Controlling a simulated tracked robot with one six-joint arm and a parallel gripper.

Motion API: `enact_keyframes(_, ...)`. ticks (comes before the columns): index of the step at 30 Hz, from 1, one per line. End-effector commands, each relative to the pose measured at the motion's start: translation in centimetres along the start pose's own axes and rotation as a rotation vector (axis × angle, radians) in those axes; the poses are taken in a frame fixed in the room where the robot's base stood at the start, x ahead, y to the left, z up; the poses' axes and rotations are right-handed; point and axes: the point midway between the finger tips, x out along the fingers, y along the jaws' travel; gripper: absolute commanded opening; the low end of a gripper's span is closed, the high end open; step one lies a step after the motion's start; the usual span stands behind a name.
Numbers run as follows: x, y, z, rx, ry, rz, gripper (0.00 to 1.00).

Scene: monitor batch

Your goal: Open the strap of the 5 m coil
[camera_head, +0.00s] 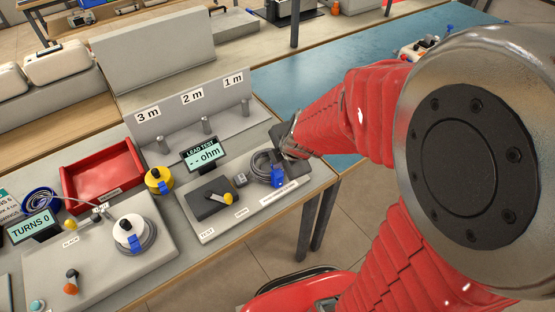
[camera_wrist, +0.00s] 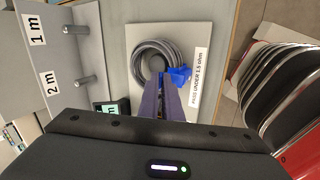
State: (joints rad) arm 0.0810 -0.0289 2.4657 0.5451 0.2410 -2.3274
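A grey cable coil (camera_head: 262,162) lies flat on the right end of the lead test plate. It also shows in the wrist view (camera_wrist: 140,58). A blue strap piece (camera_head: 277,177) sits at the coil's side and shows in the wrist view (camera_wrist: 181,75). No length mark on the coil is readable. My gripper (camera_wrist: 167,82) reaches over the coil, with its two fingers close together and their tips at the blue strap. Some blue shows beside the tips. I cannot tell whether the fingers grip it. In the head view my arm hides the fingers.
The lead test display (camera_head: 201,153) reads "-- ohm". A board with pegs marked 1 m, 2 m and 3 m (camera_head: 190,125) stands behind. The table edge is close at right.

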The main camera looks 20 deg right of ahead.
Motion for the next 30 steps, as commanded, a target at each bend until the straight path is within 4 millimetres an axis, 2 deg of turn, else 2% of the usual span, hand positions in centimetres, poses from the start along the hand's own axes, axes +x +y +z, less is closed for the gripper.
enact_keyframes(14, -0.02, -0.07, 0.00, 0.000, 0.000, 0.005, 0.00)
enact_keyframes(15, -0.02, -0.07, 0.01, 0.000, 0.000, 0.005, 0.05)
enact_keyframes(23, -0.02, -0.05, 0.02, 0.000, 0.000, 0.005, 0.24)
enact_keyframes(30, -0.04, -0.04, 0.02, 0.001, 0.000, 0.005, 0.24)
